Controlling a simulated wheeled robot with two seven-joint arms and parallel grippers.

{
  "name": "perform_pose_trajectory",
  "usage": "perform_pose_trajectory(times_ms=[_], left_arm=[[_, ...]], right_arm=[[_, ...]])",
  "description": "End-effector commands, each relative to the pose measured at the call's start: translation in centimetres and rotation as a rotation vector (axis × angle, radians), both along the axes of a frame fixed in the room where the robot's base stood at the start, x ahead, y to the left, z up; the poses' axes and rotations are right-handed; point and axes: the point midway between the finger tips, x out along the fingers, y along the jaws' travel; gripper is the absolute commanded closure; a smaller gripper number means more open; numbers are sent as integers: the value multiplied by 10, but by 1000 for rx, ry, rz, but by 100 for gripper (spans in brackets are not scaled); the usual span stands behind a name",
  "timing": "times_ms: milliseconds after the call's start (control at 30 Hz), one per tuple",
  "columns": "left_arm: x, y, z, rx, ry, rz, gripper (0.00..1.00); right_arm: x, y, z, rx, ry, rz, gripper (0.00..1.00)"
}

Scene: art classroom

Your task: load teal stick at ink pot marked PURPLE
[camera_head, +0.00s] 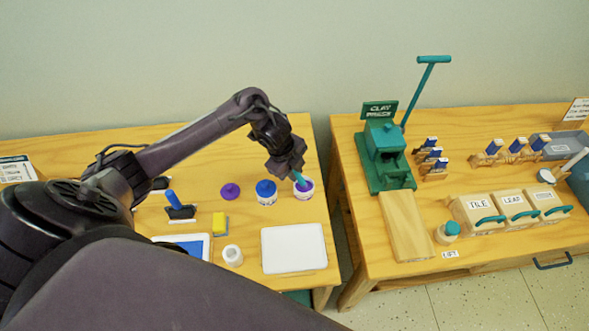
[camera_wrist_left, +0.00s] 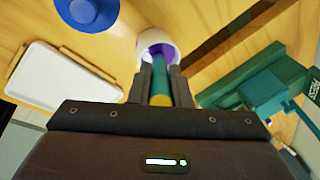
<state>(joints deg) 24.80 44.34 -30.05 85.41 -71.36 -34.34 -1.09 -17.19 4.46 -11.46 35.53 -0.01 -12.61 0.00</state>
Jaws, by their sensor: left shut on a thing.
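My left gripper (camera_head: 297,173) is shut on the teal stick (camera_head: 301,181), above the open ink pot with purple inside (camera_head: 304,189). In the left wrist view my left gripper (camera_wrist_left: 160,88) holds the teal stick (camera_wrist_left: 160,82), which shows a yellow band near the palm. Its far end points into the mouth of the white-rimmed pot (camera_wrist_left: 151,38); I cannot tell whether it touches the ink. A round purple lid (camera_head: 230,191) lies left of the pots. The pot's label is not readable. My right gripper is not in view.
A blue-lidded pot (camera_head: 266,192) stands just left of the open pot. A white tray (camera_head: 293,249), a white cup (camera_head: 232,255) and a yellow block (camera_head: 220,223) lie nearer. A gap separates this table from the right one with the green clay press (camera_head: 384,150).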

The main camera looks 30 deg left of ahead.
Motion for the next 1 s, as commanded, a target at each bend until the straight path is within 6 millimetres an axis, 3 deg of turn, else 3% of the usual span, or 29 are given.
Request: perform_pose_trajectory(times_ms=[100,700,1000], left_arm=[[1,0,16,0,-3,0,100],[1,0,64,-1,-4,1,100],[1,0,65,-1,-4,1,100]], right_arm=[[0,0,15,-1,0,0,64],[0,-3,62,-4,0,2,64],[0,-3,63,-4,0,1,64]])
